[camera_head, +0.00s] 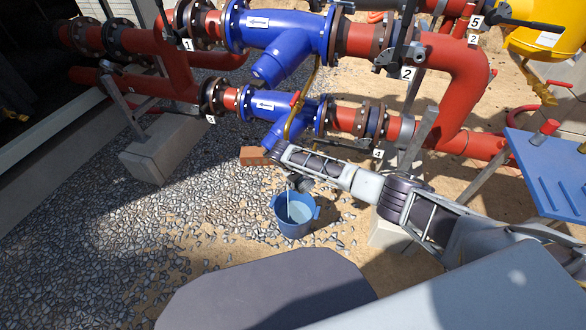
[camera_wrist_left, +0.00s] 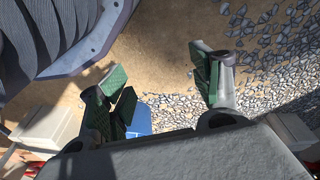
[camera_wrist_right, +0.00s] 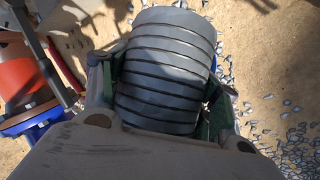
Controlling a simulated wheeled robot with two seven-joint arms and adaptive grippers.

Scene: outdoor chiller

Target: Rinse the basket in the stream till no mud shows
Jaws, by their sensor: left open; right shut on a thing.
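The basket (camera_wrist_right: 165,70) is a grey cylinder with dark bands around it. My right gripper (camera_head: 290,166) is shut on it, with green finger pads at both sides in the right wrist view. No clear brown patch shows on the face towards that camera; its other sides are hidden. In the head view a thin pale stream (camera_head: 289,192) falls just below my right gripper into a blue bucket (camera_head: 292,226) with light water inside. Whether it touches the basket I cannot tell. My left gripper (camera_wrist_left: 155,90) is open and empty, seen only in the left wrist view.
Blue strainer bodies (camera_head: 285,30) and red pipes (camera_head: 455,70) run behind my right gripper. A brick-red block (camera_head: 254,156) lies left of it. A blue table (camera_head: 550,175) stands at the right. Open gravel (camera_head: 120,235) lies to the left.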

